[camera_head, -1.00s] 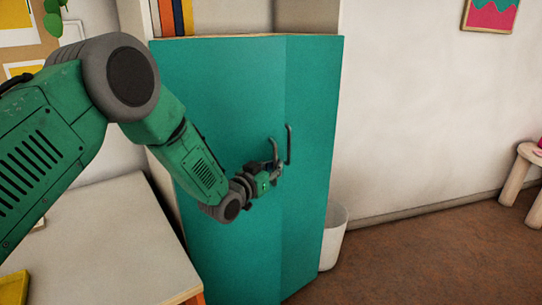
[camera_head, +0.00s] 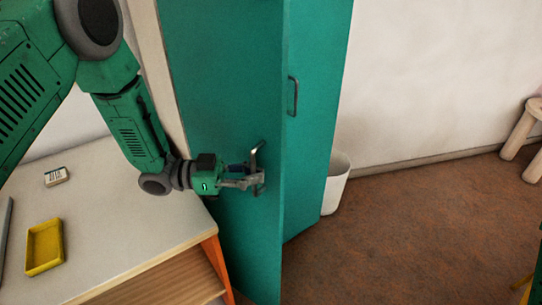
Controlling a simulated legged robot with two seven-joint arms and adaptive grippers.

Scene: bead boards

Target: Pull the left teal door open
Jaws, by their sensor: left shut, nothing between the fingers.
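The left teal door (camera_head: 222,75) stands partly open. Its free edge swings out toward me and reaches lower in the picture than the right teal door (camera_head: 315,110). The left door's metal handle (camera_head: 257,152) shows just above and behind my left gripper (camera_head: 258,182). The left gripper is shut, with its fingers at the lower part of this handle. I cannot tell whether they touch it. The right door's dark handle (camera_head: 292,96) is clear of the gripper. The cabinet's inside is hidden behind the left door. My right gripper is not in view.
A pale desk (camera_head: 120,215) with a yellow tray (camera_head: 45,247) and a small white-and-dark block (camera_head: 56,177) stands at the left, close to the door. A white bin (camera_head: 335,185) stands beside the cabinet. Brown floor (camera_head: 400,240) is open at the right, with a stool (camera_head: 525,130) beyond.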

